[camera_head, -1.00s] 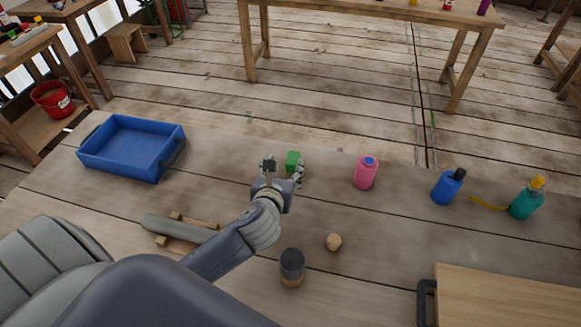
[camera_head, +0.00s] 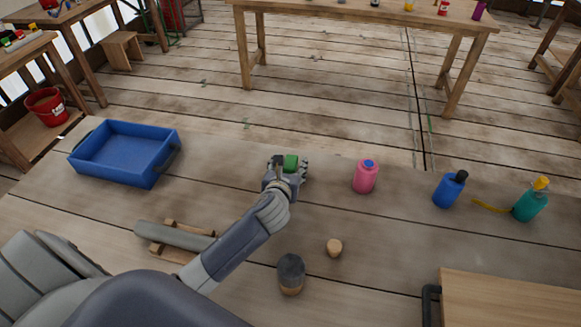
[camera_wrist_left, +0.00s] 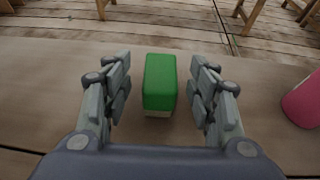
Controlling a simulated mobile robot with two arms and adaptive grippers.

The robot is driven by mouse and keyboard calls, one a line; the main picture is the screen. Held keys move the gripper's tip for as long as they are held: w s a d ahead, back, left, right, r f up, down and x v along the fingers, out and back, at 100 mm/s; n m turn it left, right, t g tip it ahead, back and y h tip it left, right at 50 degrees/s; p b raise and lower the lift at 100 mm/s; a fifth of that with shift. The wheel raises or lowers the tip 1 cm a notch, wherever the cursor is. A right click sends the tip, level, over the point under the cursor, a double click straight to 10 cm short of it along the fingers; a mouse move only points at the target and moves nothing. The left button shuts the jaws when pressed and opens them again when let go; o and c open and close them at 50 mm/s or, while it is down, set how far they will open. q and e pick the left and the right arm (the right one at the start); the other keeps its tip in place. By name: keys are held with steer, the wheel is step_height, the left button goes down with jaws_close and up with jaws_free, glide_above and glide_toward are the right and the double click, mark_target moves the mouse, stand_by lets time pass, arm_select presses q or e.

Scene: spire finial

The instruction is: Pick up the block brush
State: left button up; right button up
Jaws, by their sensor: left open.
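The block brush is a green block (camera_head: 291,162) with a pale underside, standing near the far edge of the table. In the left wrist view the green block (camera_wrist_left: 160,82) sits between the two open fingers, with a gap on each side. My left gripper (camera_head: 288,167) is open around or just short of the block, and its fingers partly hide it in the head view. The left gripper also shows in the wrist view (camera_wrist_left: 160,95). My right gripper is not in view.
A pink bottle (camera_head: 365,177) stands right of the block, with a blue bottle (camera_head: 448,190) and a teal bottle (camera_head: 530,203) beyond. A blue tray (camera_head: 125,153) is at left. A dark-topped cylinder (camera_head: 291,275) and a small wooden piece (camera_head: 334,248) are nearer.

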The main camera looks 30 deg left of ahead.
arm_select(q)
steer(key=x, duration=0.2)
steer(key=shift+w+f, duration=0.2)
steer(key=c, duration=1.1)
steer(key=shift+c, duration=0.2)
steer(key=shift+r, duration=0.15)
